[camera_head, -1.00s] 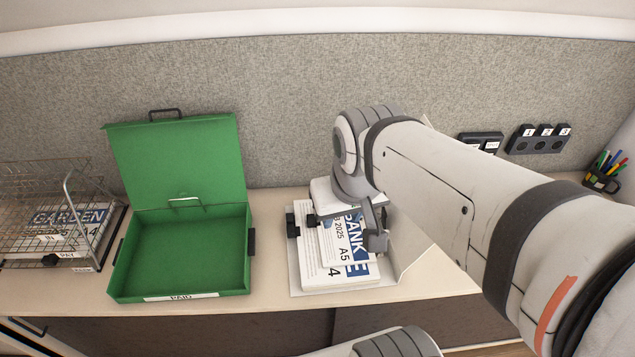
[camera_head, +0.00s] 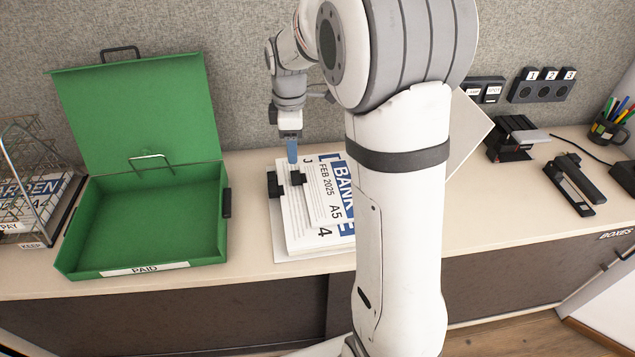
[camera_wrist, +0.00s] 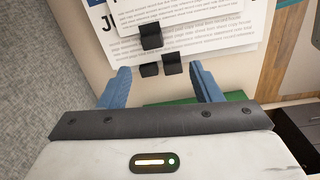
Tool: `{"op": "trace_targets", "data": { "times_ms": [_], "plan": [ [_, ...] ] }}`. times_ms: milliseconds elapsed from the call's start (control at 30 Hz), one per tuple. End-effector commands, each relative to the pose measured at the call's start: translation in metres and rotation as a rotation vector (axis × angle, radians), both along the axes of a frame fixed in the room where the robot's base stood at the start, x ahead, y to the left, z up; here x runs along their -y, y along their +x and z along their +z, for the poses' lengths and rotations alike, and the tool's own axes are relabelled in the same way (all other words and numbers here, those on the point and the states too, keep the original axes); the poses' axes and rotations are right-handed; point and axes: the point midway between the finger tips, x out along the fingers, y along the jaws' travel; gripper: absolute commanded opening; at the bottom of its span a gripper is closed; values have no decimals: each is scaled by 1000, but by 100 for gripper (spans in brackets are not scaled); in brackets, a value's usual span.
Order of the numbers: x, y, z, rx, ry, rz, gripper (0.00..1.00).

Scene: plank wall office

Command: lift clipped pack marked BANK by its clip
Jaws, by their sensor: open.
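The BANK pack (camera_head: 328,190) is a white A5 stack with blue lettering, lying on top of a larger white pack (camera_head: 298,228). A black clip (camera_head: 297,178) grips its left edge; this clip also shows in the wrist view (camera_wrist: 151,37). Black clip parts (camera_head: 275,184) sit on the larger pack's edge and show nearer my fingers in the wrist view (camera_wrist: 172,63). My gripper (camera_head: 291,150) is open and empty behind the packs in the head view. Its blue fingers (camera_wrist: 163,80) are spread apart. My arm hides the packs' right side.
An open green box (camera_head: 150,225) labelled PAID stands left of the packs. A wire rack (camera_head: 25,190) with papers is at the far left. A stapler (camera_head: 575,185), a black desk item (camera_head: 513,140) and a pen cup (camera_head: 608,128) are at the right. The grey panel (camera_head: 235,90) stands behind.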

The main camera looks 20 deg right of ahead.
Motion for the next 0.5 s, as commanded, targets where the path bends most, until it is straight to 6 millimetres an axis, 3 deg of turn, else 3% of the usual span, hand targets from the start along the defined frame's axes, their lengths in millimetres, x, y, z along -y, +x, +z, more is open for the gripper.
{"op": "trace_targets", "data": {
  "times_ms": [33,100,500],
  "plan": [
    [0,9,-19,-11,-1,43,58],
    [-1,17,-29,-21,-1,93,58],
    [-1,21,-70,-31,-1,142,58]
  ]
}}
